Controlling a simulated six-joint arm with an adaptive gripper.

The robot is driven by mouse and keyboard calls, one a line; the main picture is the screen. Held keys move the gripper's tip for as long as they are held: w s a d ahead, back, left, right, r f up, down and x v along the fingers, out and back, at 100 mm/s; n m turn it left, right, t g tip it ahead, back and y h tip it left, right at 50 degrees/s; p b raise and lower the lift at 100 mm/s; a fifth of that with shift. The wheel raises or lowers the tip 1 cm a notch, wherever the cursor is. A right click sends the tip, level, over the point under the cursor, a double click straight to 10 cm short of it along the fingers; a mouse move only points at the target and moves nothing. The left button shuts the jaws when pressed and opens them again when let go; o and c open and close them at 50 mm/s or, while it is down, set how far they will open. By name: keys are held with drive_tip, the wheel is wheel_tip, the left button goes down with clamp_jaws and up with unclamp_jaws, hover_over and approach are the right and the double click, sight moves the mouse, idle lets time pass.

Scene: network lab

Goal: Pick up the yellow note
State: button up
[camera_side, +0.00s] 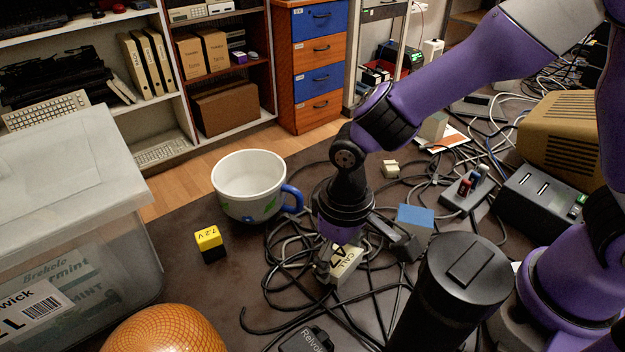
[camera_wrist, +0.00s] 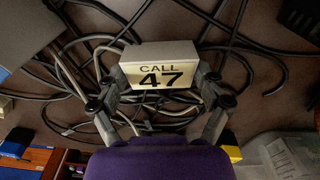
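A small block with a pale yellow face lettered "CALL 47" (camera_wrist: 160,78) lies among the cables; it is the only note-like thing I make out. In the side view its lettered face (camera_side: 346,262) is partly visible under my gripper. My gripper (camera_side: 365,250) points down with its fingers spread around the block. In the wrist view my gripper (camera_wrist: 160,90) has one finger on each side of the block. I see no clear grip on it, and whether a finger touches it is hard to tell.
A yellow and black cube (camera_side: 209,244) and a white mug (camera_side: 250,183) stand to the left. A black cylinder (camera_side: 455,290) stands close on the right, with a blue-topped box (camera_side: 415,219) behind it. Tangled cables (camera_side: 280,265) surround the block. A clear bin (camera_side: 120,270) is at left.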

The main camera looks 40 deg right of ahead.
drive_tip(key=shift+c, duration=1.1)
